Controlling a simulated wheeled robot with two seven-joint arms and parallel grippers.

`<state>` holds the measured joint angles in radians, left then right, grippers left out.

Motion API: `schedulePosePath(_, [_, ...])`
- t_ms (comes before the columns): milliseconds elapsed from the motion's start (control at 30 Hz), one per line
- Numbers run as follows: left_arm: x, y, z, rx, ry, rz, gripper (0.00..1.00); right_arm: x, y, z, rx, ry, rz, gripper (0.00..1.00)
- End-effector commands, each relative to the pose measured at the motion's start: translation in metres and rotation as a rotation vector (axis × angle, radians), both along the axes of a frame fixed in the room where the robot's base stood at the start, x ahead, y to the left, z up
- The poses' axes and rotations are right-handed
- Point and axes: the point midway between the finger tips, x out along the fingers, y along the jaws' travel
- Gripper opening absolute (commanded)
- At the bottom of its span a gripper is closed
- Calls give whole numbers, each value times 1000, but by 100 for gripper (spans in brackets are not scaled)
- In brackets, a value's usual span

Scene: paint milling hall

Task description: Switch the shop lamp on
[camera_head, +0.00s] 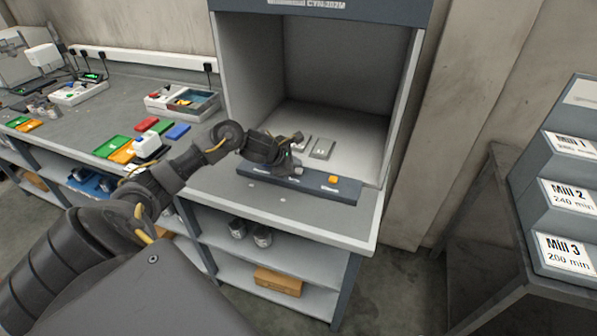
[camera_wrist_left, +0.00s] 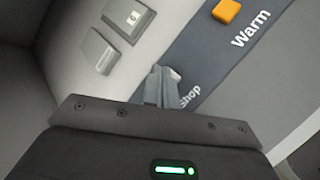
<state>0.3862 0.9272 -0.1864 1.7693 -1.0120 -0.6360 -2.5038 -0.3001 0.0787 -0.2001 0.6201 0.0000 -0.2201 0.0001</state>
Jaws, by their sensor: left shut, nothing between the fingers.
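The dark blue switch strip (camera_head: 315,188) runs along the front of the light booth (camera_head: 337,60). An orange switch (camera_head: 333,180) sits towards its right; in the left wrist view the orange switch (camera_wrist_left: 227,11) is beside the word "Warm". A pale switch (camera_wrist_left: 176,75) sits by the label "Shop", partly hidden by my fingers. My left gripper (camera_wrist_left: 156,84) is shut and empty, its tips right at the pale switch; I cannot tell whether they touch. In the head view my left gripper (camera_head: 284,163) is over the strip's left half. My right gripper is not in view.
Two grey sample plates lie on the booth floor, one (camera_head: 322,148) clear of my gripper. The left bench holds colored trays (camera_head: 113,146) and boxes. Mill-labelled grey units (camera_head: 567,196) stand at right.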

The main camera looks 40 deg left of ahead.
Motion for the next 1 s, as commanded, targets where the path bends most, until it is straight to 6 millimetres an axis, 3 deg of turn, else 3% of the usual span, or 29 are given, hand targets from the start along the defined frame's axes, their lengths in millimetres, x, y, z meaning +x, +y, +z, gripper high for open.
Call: schedulePosePath(1000, [0,0,-7,1,0,-1,0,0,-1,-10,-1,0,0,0])
